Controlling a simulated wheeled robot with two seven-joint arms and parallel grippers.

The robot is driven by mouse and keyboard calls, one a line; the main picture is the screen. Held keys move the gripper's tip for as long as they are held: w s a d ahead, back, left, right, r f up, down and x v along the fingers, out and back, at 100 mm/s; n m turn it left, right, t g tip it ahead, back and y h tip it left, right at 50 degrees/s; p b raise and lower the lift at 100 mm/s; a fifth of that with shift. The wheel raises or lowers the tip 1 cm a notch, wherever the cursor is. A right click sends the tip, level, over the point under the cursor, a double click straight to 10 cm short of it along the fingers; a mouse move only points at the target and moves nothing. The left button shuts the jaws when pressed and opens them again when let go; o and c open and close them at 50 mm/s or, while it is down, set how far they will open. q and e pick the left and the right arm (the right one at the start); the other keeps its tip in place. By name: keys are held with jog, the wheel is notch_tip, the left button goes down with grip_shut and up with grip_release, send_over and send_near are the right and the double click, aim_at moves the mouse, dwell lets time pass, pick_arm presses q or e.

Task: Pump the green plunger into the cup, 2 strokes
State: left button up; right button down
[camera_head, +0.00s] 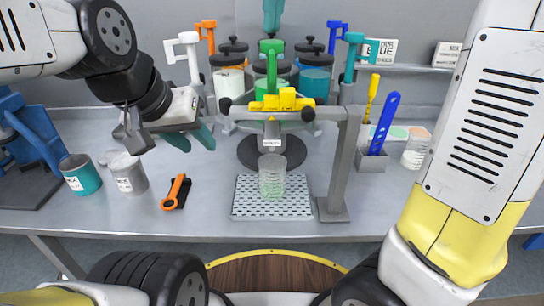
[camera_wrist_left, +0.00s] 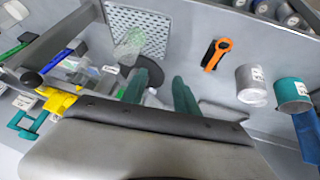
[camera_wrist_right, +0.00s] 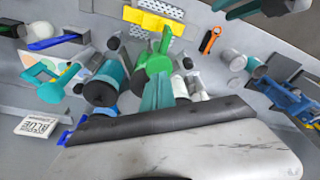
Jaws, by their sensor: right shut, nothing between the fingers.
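The green plunger (camera_head: 270,47) stands up from a jar behind the grey frame. It also shows in the right wrist view (camera_wrist_right: 158,62). The clear cup (camera_head: 272,178) stands upright on the perforated tray (camera_head: 240,211), with a pale green tint low in it. The cup also shows in the left wrist view (camera_wrist_left: 128,46). My right gripper (camera_head: 272,28) is shut and empty, its fingertips just above the plunger's top; I cannot tell if they touch. My left gripper (camera_wrist_left: 160,80) is open and empty, left of the cup, in the head view (camera_head: 196,138).
A grey frame (camera_head: 345,150) with a yellow block (camera_head: 282,101) stands over the tray. White (camera_head: 186,42), orange, blue and teal (camera_head: 352,52) plungers surround the green one. An orange-handled tool (camera_head: 176,191), a grey cup (camera_head: 128,175) and a teal cup (camera_head: 80,175) are at left.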

jog(key=shift+r, duration=0.1)
notch_tip(320, 180, up, 6)
jog(key=shift+f, duration=0.1)
dwell(0.7)
